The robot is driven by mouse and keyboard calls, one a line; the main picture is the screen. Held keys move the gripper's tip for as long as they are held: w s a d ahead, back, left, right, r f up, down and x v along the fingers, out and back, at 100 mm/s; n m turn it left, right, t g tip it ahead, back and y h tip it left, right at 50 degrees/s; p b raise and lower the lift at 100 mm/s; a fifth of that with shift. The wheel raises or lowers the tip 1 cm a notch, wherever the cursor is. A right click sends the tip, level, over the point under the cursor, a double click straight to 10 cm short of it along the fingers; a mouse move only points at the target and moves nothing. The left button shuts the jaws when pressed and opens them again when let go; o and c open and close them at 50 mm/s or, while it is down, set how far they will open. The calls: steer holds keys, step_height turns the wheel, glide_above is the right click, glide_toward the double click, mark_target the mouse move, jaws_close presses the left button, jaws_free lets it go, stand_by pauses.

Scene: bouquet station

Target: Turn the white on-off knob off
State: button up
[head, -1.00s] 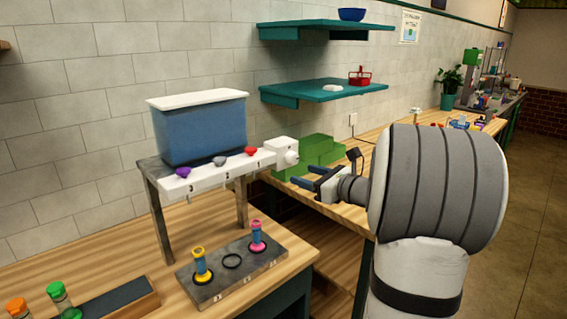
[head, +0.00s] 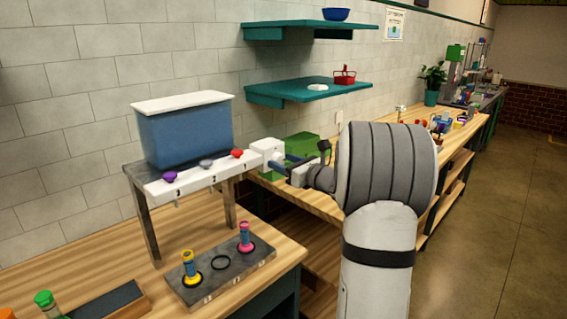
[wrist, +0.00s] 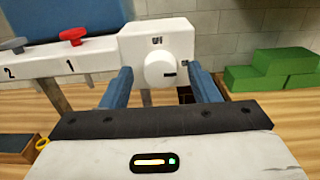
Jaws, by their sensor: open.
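The white on-off knob (wrist: 160,70) is a round white dial on the front of a white box (wrist: 157,38) at the right end of the white valve bar. A dark mark shows on the right part of its face. My gripper (wrist: 162,88) is open, with one blue finger on each side of the knob in the wrist view. I cannot tell whether the fingers touch it. In the head view my gripper (head: 280,164) is close against the box (head: 267,152), and its fingers hide the knob.
A blue tank (head: 186,135) stands on a grey stand behind purple, grey and red valves. Below, a rack (head: 222,277) holds a yellow and a pink tube. Green blocks (head: 303,146) lie to the right of the box. Teal shelves (head: 310,90) hang above.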

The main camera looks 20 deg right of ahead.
steer(key=shift+c, duration=0.4)
steer(key=c, duration=0.9)
steer(key=shift+f, duration=0.1)
steer(key=shift+b, duration=0.45)
steer(key=shift+f+n+b, duration=0.2)
steer(key=shift+n+b, duration=0.4)
steer(key=shift+b, duration=0.4)
steer(key=n+b, duration=1.6)
steer(key=b, duration=1)
steer(key=shift+r+n, duration=0.15)
steer(key=shift+n, duration=0.25)
